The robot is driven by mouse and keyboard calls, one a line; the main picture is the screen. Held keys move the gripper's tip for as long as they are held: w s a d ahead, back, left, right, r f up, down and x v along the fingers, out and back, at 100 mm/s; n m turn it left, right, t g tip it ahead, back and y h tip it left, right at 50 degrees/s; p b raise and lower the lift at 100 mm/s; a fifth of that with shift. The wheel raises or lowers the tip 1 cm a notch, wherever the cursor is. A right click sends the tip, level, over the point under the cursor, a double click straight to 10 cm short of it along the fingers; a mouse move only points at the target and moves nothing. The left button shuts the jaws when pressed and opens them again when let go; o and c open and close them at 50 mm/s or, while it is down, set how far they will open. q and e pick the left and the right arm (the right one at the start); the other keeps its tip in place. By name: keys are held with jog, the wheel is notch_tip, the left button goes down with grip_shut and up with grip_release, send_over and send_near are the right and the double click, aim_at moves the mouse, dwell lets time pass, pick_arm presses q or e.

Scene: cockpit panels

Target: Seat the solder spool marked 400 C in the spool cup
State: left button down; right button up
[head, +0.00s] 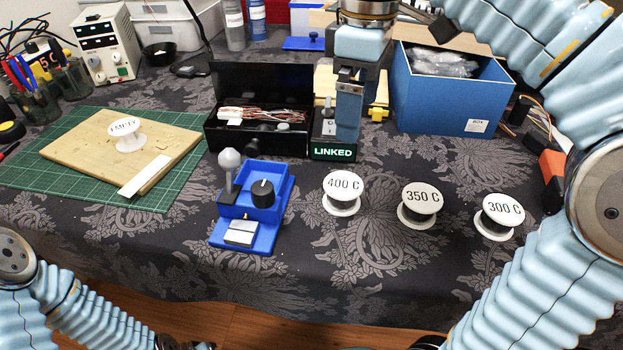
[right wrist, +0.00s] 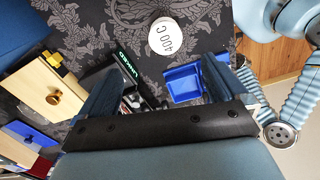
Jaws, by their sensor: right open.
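The solder spool marked 400 C (head: 343,190) stands upright on the dark patterned cloth, its white label facing up. It also shows at the top of the right wrist view (right wrist: 166,38). My right gripper (head: 348,137) is open and empty, pointing down above the LINKED box (head: 333,152), behind the spool and apart from it. In the right wrist view, its fingers (right wrist: 172,88) are spread wide. I cannot clearly make out a spool cup. A blue station (head: 262,230) with a black knob stands left of the spool.
Spools marked 350 C (head: 420,204) and 300 C (head: 502,214) stand to the right. A spool marked EMPTY (head: 126,131) is on the wooden board (head: 75,150). A black open case (head: 258,140) and a blue box (head: 440,112) stand behind. Cloth in front of the spools is clear.

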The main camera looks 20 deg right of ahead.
jog(key=b, duration=0.2)
send_over(346, 185)
jog(key=f, duration=0.5)
jog(key=d+f, duration=0.1)
jog(key=f, duration=0.2)
jog(key=shift+w+f, duration=0.1)
jog(key=shift+w, duration=0.05)
jog(key=f, duration=0.3)
jog(key=a+f+b, duration=0.1)
jog(key=f, duration=0.1)
jog(key=shift+f, duration=0.3)
jog(key=shift+c, duration=0.5)
